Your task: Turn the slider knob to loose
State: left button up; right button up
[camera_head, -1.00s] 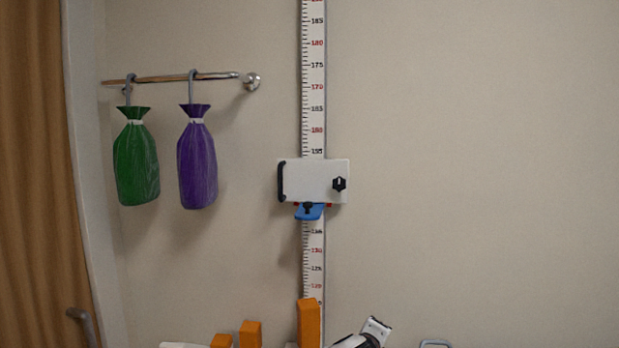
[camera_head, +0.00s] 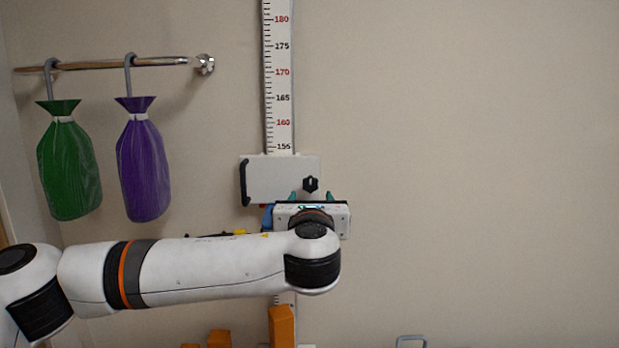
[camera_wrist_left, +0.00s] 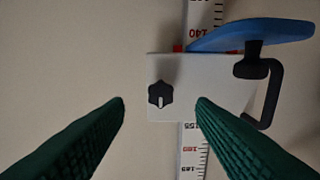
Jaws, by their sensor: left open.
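The slider is a white plate (camera_head: 280,172) on a vertical measuring scale (camera_head: 279,80) fixed to the wall, with a black handle (camera_head: 244,183) on its left side. The black slider knob (camera_head: 311,184) is at the plate's lower right; it also shows in the left wrist view (camera_wrist_left: 160,95) with a white pointer mark. My left gripper (camera_head: 311,195) is open in front of the wall, its green fingertips just below and to either side of the knob in the head view. In the left wrist view the knob lies between and beyond the open fingers (camera_wrist_left: 160,103), apart from both. My right gripper is not in view.
A blue piece (camera_wrist_left: 250,35) sits under the plate, mostly hidden by my arm in the head view. A green bag (camera_head: 69,170) and a purple bag (camera_head: 143,170) hang from a rail (camera_head: 110,65) at left. Orange blocks (camera_head: 282,326) stand below. The wall at right is clear.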

aim_at(310, 189)
pick_arm(q)
jog(key=w+p, duration=0.2)
jog(key=w, duration=0.3)
jog(key=shift+a+r, duration=0.1)
jog(key=shift+w+p, duration=0.45)
jog(key=shift+w, duration=0.2)
jog(key=shift+c, duration=0.4)
jog(key=shift+f, duration=0.2)
jog(key=c, duration=0.9)
